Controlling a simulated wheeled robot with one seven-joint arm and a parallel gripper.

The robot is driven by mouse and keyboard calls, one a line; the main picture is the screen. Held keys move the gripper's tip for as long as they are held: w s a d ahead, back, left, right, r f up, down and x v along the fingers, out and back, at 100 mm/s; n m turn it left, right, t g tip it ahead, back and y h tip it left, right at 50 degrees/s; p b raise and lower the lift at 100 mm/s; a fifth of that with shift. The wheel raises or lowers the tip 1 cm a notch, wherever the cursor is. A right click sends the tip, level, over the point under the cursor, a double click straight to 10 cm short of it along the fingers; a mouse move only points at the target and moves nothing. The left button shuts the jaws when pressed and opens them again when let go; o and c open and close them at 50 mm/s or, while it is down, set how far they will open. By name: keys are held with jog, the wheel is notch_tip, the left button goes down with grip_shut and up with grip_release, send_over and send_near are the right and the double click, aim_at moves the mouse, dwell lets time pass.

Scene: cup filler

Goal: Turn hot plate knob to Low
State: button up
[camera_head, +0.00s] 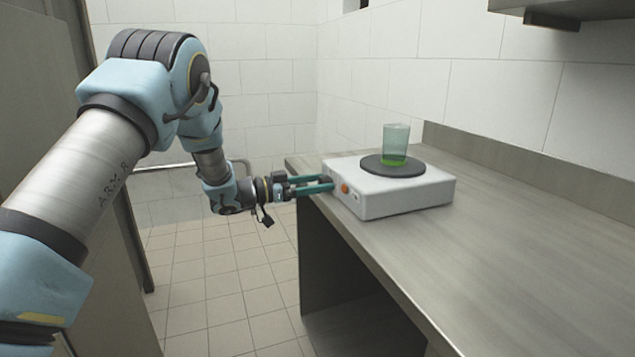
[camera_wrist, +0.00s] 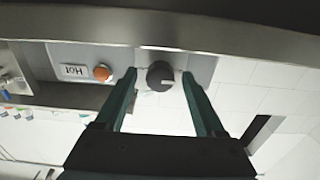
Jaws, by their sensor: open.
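The white hot plate (camera_head: 400,198) stands on the metal counter, with a dark round heating disc (camera_head: 375,166) on top. A glass of green liquid (camera_head: 396,146) stands on the disc. My gripper (camera_head: 331,184) is open at the hot plate's front face. The wrist view, which is upside down, shows the black knob (camera_wrist: 160,75) between the two green fingers, with a small gap visible on each side. The knob's white mark points to the right in that view. In the head view the fingers hide the knob.
An orange round light or button (camera_wrist: 102,73) and a "Hot" label (camera_wrist: 73,71) sit beside the knob on the front face. The metal counter (camera_head: 510,240) is clear to the right. A tiled wall runs behind it, and a dark shelf hangs at upper right.

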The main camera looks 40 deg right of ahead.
grip_shut()
dwell(0.6)
